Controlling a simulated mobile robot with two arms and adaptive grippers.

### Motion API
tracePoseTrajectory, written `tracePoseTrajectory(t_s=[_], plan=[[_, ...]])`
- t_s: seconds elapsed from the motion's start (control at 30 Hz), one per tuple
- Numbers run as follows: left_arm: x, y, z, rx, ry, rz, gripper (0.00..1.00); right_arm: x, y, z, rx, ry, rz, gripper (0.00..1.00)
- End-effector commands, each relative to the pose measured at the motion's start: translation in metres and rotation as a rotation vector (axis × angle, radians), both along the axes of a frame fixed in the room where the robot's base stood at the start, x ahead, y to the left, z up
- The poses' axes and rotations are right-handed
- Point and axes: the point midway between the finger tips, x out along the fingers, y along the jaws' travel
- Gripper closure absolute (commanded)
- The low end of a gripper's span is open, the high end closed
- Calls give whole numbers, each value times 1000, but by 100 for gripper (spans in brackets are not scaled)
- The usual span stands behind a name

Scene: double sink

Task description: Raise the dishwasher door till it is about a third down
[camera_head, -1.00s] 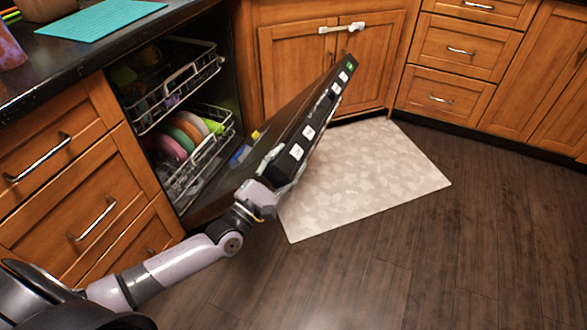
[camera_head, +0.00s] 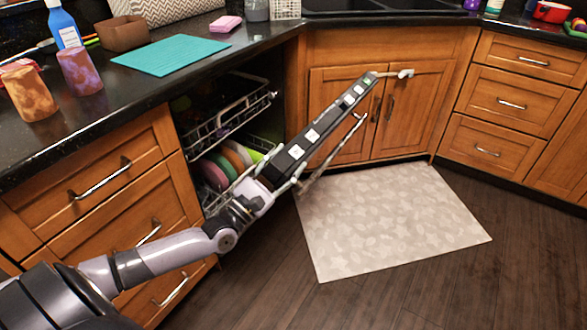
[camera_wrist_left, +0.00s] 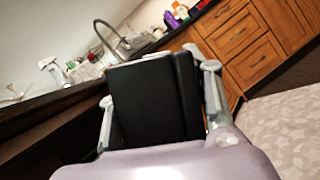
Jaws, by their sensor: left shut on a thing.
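The dishwasher door (camera_head: 318,132) is partly open and tilted, its dark control edge running up and to the right in the head view. My left gripper (camera_head: 283,180) is shut on the near end of the door's upper edge. In the left wrist view the dark door (camera_wrist_left: 150,105) sits between the two fingers, one on each side. Behind the door, the dishwasher's upper rack (camera_head: 228,122) and a lower rack with coloured plates (camera_head: 225,165) show in part. The door hides the rest of the inside. My right gripper is not in view.
A black counter (camera_head: 100,110) with a teal mat (camera_head: 170,54) and patterned cups (camera_head: 80,70) runs above the dishwasher. Wooden drawers (camera_head: 110,185) stand to the left, cabinet doors (camera_head: 415,110) behind. A pale rug (camera_head: 390,225) leaves clear floor in front.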

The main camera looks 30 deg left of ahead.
Motion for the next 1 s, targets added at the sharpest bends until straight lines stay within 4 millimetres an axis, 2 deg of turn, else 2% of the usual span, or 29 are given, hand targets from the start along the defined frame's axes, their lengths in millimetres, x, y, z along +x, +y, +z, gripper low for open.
tracePoseTrajectory(t_s=[0.37, 0.4, 0.7, 1.0], plan=[[0, 3, 1, -1, -2, 4, 100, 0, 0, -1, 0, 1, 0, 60], [0, 3, 1, 0, -1, 3, 53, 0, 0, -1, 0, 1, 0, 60], [0, 2, 1, -1, 1, 1, 34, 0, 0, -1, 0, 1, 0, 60], [-1, 1, 0, -2, 1, 0, 34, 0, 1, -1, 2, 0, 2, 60]])
